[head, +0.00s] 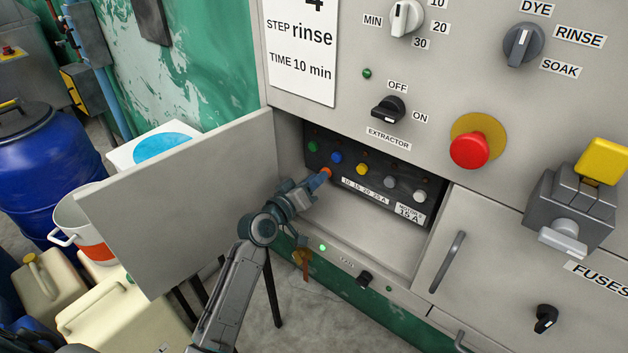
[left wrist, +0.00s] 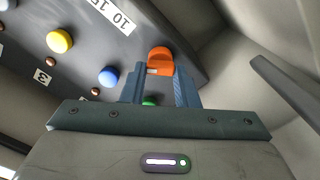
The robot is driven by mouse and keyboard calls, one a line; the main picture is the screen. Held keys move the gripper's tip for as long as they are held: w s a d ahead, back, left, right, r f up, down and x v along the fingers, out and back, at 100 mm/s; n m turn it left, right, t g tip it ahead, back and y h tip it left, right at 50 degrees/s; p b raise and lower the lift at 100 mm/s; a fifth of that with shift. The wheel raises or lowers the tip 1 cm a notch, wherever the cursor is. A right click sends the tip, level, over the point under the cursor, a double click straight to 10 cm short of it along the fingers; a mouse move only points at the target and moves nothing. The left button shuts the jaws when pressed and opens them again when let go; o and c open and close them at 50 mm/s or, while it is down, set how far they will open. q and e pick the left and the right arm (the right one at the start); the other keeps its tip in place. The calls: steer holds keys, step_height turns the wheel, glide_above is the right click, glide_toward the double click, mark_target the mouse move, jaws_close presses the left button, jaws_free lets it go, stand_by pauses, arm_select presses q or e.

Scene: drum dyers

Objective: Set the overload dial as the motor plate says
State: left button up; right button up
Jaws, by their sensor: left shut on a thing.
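The orange overload dial (head: 326,173) is at the left end of the black panel (head: 350,165) inside the open compartment. Beside it is a scale label (head: 364,190) reading 10 15 20 25 A. The motor plate (head: 410,213) at the panel's lower right reads MOTOR 15 A. My left gripper (head: 319,181) reaches in from below left and is shut on the dial. In the left wrist view the dial (left wrist: 159,56) sits between the fingertips (left wrist: 160,76), with a small pale mark on it. Which number it points to cannot be told. My right gripper is not in view.
The open door (head: 185,205) stands left of the compartment. Green, blue (head: 336,157), yellow (head: 362,169) and grey knobs sit close above and beside the dial. A red stop button (head: 469,150) and a yellow-handled fuse switch (head: 575,205) are to the right. Containers stand at left.

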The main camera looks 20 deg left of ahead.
arm_select(q)
steer(key=o, duration=1)
steer(key=shift+r, duration=0.1)
step_height(320, 180, up, 4)
steer(key=shift+f, duration=0.2)
steer(key=s+d+r+b, duration=0.1)
steer(key=s+d, duration=0.3)
steer(key=s, duration=1.1)
steer(key=shift+s+d+b, duration=0.15)
steer(key=shift+d+b, duration=0.15)
steer(key=shift+b, duration=0.55)
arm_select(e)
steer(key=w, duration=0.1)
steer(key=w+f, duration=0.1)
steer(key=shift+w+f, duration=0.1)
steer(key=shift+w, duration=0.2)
